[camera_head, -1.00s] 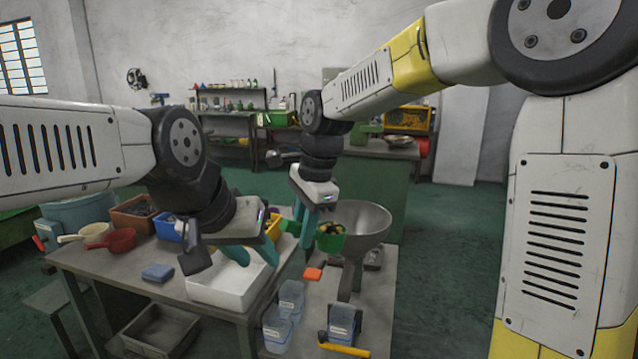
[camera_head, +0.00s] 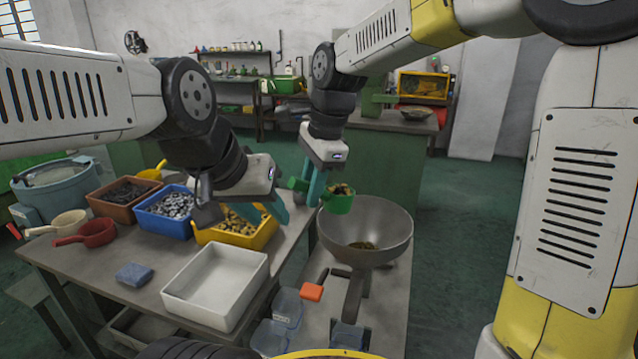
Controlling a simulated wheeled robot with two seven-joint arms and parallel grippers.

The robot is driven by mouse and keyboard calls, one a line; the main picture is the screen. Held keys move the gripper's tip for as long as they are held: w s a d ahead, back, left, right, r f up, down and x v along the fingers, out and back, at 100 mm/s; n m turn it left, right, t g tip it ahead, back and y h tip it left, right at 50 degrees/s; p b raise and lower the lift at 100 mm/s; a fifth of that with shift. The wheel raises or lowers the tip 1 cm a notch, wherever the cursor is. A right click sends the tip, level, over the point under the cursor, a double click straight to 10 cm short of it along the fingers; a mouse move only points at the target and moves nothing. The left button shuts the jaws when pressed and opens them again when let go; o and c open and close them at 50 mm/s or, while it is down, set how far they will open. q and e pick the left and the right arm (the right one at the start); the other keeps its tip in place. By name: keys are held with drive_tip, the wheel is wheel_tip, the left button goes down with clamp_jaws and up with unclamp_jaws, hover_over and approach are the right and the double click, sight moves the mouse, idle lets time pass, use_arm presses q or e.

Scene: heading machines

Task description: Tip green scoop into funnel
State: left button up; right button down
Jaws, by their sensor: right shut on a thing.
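The green scoop (camera_head: 341,204) holds small dark and yellowish pieces. It looks about level at the left rim of the large grey funnel (camera_head: 388,232), and I cannot tell whether it touches the rim. A few brownish pieces lie low in the funnel bowl. My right gripper (camera_head: 312,192) comes down from above and is shut on the scoop's handle (camera_head: 298,184). My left gripper (camera_head: 262,212) is empty, its teal fingers apart, above the table near the yellow bin. It is left of the scoop.
A white tray (camera_head: 178,288) stands at the table front, right of a blue sponge (camera_head: 134,275). Yellow (camera_head: 222,237), blue (camera_head: 182,228) and brown bins (camera_head: 99,206) stand behind. A red scoop (camera_head: 99,233) lies left. An orange block (camera_head: 312,292) and clear containers (camera_head: 287,306) stand before the funnel.

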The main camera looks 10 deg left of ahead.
drive_tip(key=shift+w+d+f+g+y, duration=0.2)
drive_tip(key=shift+w+d+g+y, duration=0.15)
drive_tip(key=shift+g+y, duration=0.35)
drive_tip(key=shift+w+d+r+y, duration=0.15)
drive_tip(key=shift+d+r+y, duration=0.1)
drive_tip(key=shift+y, duration=0.45)
drive_tip(key=g+y, duration=0.1)
drive_tip(key=w+d+r+g+y, duration=0.1)
drive_tip(key=d+r+g+y, duration=0.1)
drive_tip(key=shift+w+m+y, duration=0.3)
drive_tip(key=shift+m+y, duration=0.1)
drive_tip(key=w+d+g+y, duration=0.1)
drive_tip(key=d+y, duration=0.1)
drive_tip(key=w+d+g+y, duration=0.1)
drive_tip(key=g+y, duration=0.1)
drive_tip(key=shift+w+d+m, duration=0.3)
drive_tip(key=shift+w+d, duration=0.05)
drive_tip(key=shift+w+d+f+g+y, duration=0.15)
drive_tip(key=shift+w+d+g+y, duration=0.2)
drive_tip(key=shift+y, duration=0.3)
drive_tip(key=shift+w+d+f+g+y, duration=0.15)
drive_tip(key=shift+w+d+g+y, duration=0.2)
drive_tip(key=shift+y, duration=0.3)
drive_tip(key=shift+s+d, duration=0.1)
drive_tip(key=shift+s, duration=0.05)
